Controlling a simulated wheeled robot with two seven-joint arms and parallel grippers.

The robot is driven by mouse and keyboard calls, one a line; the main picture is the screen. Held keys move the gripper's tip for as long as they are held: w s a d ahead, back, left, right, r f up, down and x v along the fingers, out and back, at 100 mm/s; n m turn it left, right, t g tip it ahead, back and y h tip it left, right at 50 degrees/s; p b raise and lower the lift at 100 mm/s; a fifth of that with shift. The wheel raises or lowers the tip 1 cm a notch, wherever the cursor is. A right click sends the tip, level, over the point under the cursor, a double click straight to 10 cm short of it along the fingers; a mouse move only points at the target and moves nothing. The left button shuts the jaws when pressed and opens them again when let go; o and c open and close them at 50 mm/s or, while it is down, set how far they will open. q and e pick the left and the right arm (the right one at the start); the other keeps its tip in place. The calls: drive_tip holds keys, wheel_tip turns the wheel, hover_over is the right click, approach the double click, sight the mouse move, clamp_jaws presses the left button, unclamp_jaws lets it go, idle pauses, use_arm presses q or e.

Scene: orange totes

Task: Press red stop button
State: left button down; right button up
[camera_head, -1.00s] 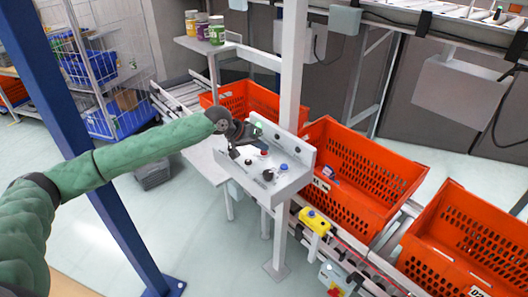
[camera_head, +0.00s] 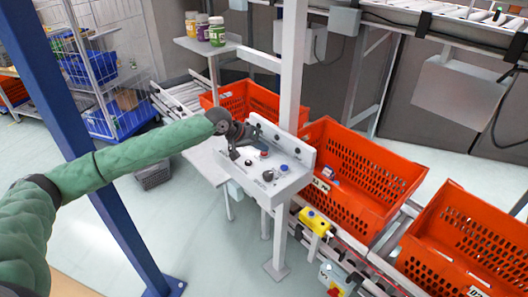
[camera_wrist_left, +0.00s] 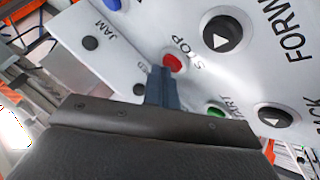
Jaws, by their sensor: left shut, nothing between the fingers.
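The red stop button (camera_head: 264,154) sits on a light grey control panel (camera_head: 285,184) in the head view. In the left wrist view the red button (camera_wrist_left: 172,62) is beside the word STOP. My left gripper (camera_head: 236,151) is over the panel's left part. Its fingers (camera_wrist_left: 162,75) are shut and empty, and their tips overlap the lower left edge of the red button in the wrist view. I cannot tell whether they touch it. My right gripper is in neither view.
Close around are a green button (camera_wrist_left: 215,110), a black FORWARD button (camera_wrist_left: 222,35) and a blue button (camera_head: 283,167). Orange totes (camera_head: 365,175) stand behind and right. A white post (camera_head: 292,70) rises behind the panel.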

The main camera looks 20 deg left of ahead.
sight(261, 154)
use_arm(q)
drive_tip(key=shift+r+p, duration=0.5)
drive_tip(key=shift+r, duration=0.15)
drive_tip(key=shift+r, duration=0.1)
wheel_tip(261, 154, up, 5)
drive_tip(key=p, duration=0.4)
idle(0.7)
